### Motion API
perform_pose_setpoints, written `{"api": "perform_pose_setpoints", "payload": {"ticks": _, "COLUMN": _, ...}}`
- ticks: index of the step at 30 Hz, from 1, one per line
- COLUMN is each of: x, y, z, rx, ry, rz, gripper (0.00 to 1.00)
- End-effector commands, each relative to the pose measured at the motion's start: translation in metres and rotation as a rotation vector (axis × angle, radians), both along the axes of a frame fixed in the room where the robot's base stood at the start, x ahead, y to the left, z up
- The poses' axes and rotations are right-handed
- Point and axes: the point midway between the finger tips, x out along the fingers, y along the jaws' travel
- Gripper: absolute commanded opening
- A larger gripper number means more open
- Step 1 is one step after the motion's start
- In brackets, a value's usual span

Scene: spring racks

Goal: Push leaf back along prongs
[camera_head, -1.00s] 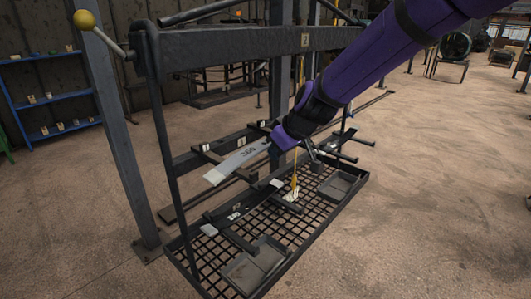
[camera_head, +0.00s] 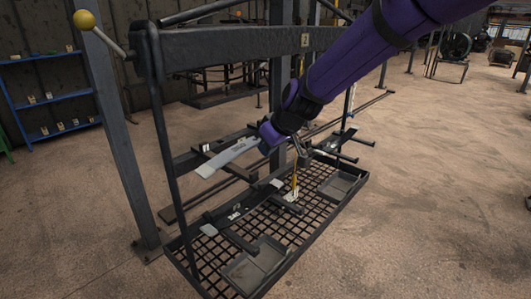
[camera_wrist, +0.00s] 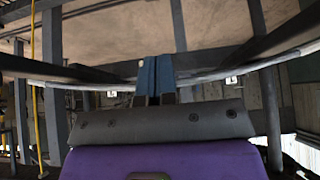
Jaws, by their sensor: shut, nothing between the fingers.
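In the wrist view the leaf (camera_wrist: 70,84) crosses as a pale curved band, with dark bars on both sides. My gripper (camera_wrist: 154,93) shows blue fingers held together with nothing between them, at the leaf's middle. It appears to be against the leaf's near edge, but contact is hard to tell.
A mesh tray (camera_head: 285,232) with dark leaves and shallow pans lies below. Open floor lies to the right.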

Motion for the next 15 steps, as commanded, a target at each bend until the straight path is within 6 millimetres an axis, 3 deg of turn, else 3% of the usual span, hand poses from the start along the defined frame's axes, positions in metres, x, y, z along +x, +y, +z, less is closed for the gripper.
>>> {"api": "perform_pose_setpoints", "payload": {"ticks": 15, "x": 0.011, "y": 0.014, "z": 0.0, "rx": 0.0, "ry": 0.0, "rz": 0.0, "gripper": 0.0}}
